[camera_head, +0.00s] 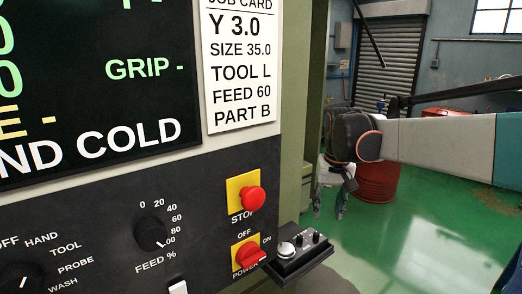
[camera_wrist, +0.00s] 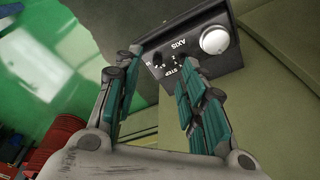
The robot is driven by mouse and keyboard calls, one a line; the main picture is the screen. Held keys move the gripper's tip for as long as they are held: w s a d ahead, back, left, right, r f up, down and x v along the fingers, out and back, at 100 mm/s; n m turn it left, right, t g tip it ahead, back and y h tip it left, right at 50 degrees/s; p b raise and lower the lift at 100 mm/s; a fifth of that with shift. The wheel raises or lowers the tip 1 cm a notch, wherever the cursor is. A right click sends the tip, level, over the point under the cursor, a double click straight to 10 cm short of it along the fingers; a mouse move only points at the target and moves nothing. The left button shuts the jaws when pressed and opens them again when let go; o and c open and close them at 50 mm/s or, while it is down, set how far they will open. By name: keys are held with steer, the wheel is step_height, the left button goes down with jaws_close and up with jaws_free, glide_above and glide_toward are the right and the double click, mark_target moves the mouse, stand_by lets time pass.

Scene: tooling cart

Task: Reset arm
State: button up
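My arm reaches in from the right in the head view, its wrist turned so that my gripper (camera_head: 331,200) hangs pointing down over the green floor. It is to the right of the control panel and apart from it. In the wrist view my gripper (camera_wrist: 160,68) shows two teal-padded fingers spread apart with nothing between them. Beyond the fingertips is a black handwheel box (camera_wrist: 185,55) with a silver knob and AXIS and STEP labels. The same handwheel box (camera_head: 296,257) sits at the panel's lower right in the head view.
The control panel (camera_head: 110,200) carries a red stop button (camera_head: 253,199), a red power switch (camera_head: 248,256) and a feed dial (camera_head: 150,233). A job card (camera_head: 240,70) hangs above. A red drum (camera_head: 378,183) stands behind my wrist. The green floor at right looks open.

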steer(key=s+f+t+b, duration=0.2)
steer(key=s+f, duration=0.4)
steer(key=s, duration=0.7)
steer(key=s+f+n+t+b, duration=0.1)
steer(key=s+f+t+b, duration=0.2)
steer(key=s, duration=1)
step_height(320, 180, down, 3)
steer(key=shift+s+f+t+b, duration=0.15)
steer(key=shift+t+b, duration=0.15)
steer(key=shift+b, duration=0.9)
